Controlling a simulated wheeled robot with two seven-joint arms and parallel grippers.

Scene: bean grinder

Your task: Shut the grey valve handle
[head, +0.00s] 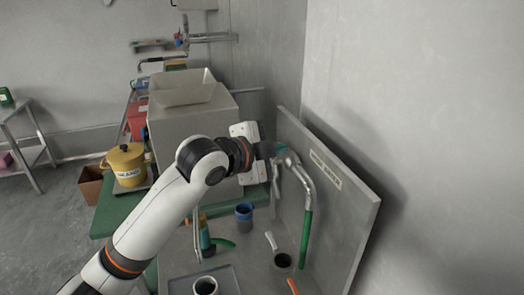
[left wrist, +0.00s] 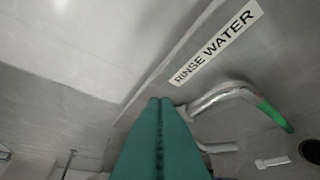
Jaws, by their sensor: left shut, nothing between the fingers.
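A bent metal pipe (head: 304,180) with a green lower end comes off the back panel under the rinse water label; it also shows in the left wrist view (left wrist: 222,95). A short grey bar (left wrist: 218,147) sits just below the pipe in the left wrist view. A small pale lever (head: 271,241) stands lower down by a dark round opening (head: 283,261). I cannot tell for certain which part is the grey valve handle. My left gripper (head: 284,149) has its teal fingers closed and empty, close to the pipe's upper end and the panel. My right gripper is out of view.
The panel (head: 340,208) stands upright along the right. A blue cup (head: 244,217) and a dark cup (head: 205,286) stand below my left arm. A large grey grinder box (head: 165,130) and a yellow pot (head: 126,165) are to the left.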

